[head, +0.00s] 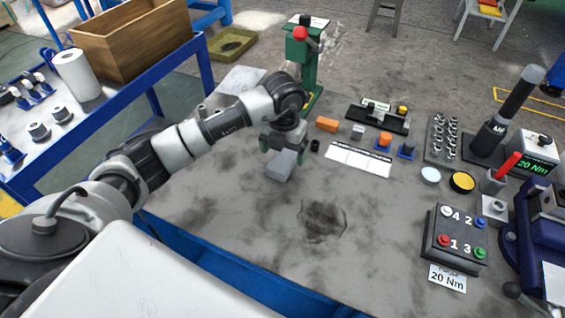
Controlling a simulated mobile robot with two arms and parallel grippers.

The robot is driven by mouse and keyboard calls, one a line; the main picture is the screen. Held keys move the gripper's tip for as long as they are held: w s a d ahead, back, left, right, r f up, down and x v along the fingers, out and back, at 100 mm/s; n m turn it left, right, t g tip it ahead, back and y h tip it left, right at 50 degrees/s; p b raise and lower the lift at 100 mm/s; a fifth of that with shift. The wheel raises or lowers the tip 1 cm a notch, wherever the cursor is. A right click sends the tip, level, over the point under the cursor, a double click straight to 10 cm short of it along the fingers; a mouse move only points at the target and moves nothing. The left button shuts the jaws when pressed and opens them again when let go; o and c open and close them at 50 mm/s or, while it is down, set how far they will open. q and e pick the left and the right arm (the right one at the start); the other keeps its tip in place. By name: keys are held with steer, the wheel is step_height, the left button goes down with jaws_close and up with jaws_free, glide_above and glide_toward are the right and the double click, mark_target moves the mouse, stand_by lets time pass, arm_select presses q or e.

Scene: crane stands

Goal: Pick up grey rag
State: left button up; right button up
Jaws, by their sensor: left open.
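The grey rag (281,166) looks like a small folded grey block on the grey worktop, left of its middle. My left gripper (283,152) reaches in from the left and points down right over the rag. Its fingers are open, one to each side of the rag's far part. Whether they touch the rag cannot be told, and the gripper hides the rag's far end. My right gripper is not in view.
A dark stained patch (323,221) lies on the worktop. An orange block (327,124), a white label strip (358,159), a button box (455,237) and a socket tray (443,138) stand to the right. A blue cart (120,98) with a wooden crate (135,38) stands left.

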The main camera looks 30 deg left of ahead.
mark_target(283, 158)
arm_select(q)
step_height(283, 158, down, 3)
steer(key=shift+r, duration=0.1)
steer(key=c, duration=1)
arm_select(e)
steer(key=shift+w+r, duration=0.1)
